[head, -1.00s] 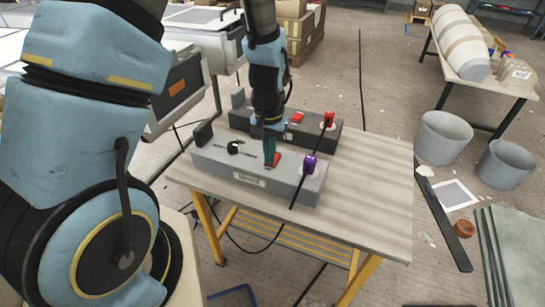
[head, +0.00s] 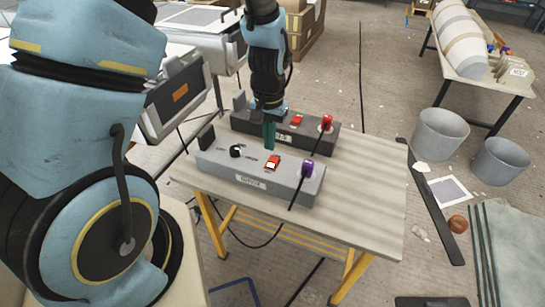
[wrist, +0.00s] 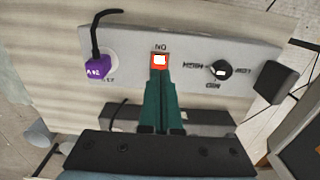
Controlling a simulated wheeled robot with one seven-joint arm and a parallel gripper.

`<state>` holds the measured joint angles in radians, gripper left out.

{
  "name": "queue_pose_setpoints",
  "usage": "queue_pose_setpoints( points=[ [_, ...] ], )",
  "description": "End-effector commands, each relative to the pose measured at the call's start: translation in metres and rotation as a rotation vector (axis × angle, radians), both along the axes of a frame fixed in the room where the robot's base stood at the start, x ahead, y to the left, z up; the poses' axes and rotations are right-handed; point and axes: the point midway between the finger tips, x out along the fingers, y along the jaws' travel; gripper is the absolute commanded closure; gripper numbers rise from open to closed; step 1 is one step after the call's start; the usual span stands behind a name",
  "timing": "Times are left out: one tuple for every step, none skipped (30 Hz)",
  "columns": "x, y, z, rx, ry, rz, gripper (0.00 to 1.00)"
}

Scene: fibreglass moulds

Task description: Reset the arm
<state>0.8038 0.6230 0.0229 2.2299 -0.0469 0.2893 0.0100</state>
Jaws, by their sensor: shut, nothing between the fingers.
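My gripper (head: 269,136) has its teal fingers together, pointing down and empty. In the head view the fingertips are just behind and above the red switch (head: 272,162) on the near grey box (head: 228,171). In the wrist view my gripper (wrist: 160,84) ends beside the same switch (wrist: 160,60), marked ON, which has a bright white patch. The gap between tips and switch is hard to judge. The near box also has a black knob (head: 236,151) and a purple plug (head: 307,168). In the wrist view the knob (wrist: 220,70) has HIGH, MED and LOW labels.
A second, darker box (head: 243,122) stands behind, with a red switch (head: 297,120) and a red plug (head: 327,123). Both sit on a wooden table (head: 368,190), clear at its right side. Grey bins (head: 440,135) stand on the floor to the right.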

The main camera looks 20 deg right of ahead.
Motion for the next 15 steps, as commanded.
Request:
queue_pose_setpoints(
  points=[
    [0.000,0.000,0.000,0.000,0.000,0.000,1.00],
    [0.000,0.000,0.000,0.000,0.000,0.000,1.00],
    [0.000,0.000,-0.001,0.000,0.000,0.000,1.00],
    [0.000,0.000,-0.001,0.000,0.000,0.000,1.00],
    [0.000,0.000,-0.001,0.000,0.000,0.000,1.00],
    [0.000,0.000,-0.001,0.000,0.000,0.000,1.00],
    [0.000,0.000,-0.001,0.000,0.000,0.000,1.00],
    [0.000,0.000,-0.001,0.000,0.000,0.000,1.00],
    [0.000,0.000,-0.001,0.000,0.000,0.000,1.00],
    [0.000,0.000,-0.001,0.000,0.000,0.000,1.00],
    [0.000,0.000,-0.001,0.000,0.000,0.000,1.00],
    [0.001,0.001,0.000,-0.001,-0.001,0.003,1.00],
    [0.002,0.002,0.002,-0.001,-0.001,0.007,1.00],
    [0.004,0.005,0.004,-0.003,-0.003,0.015,1.00],
    [0.007,0.011,0.009,-0.007,-0.006,0.032,1.00]
  ],
)
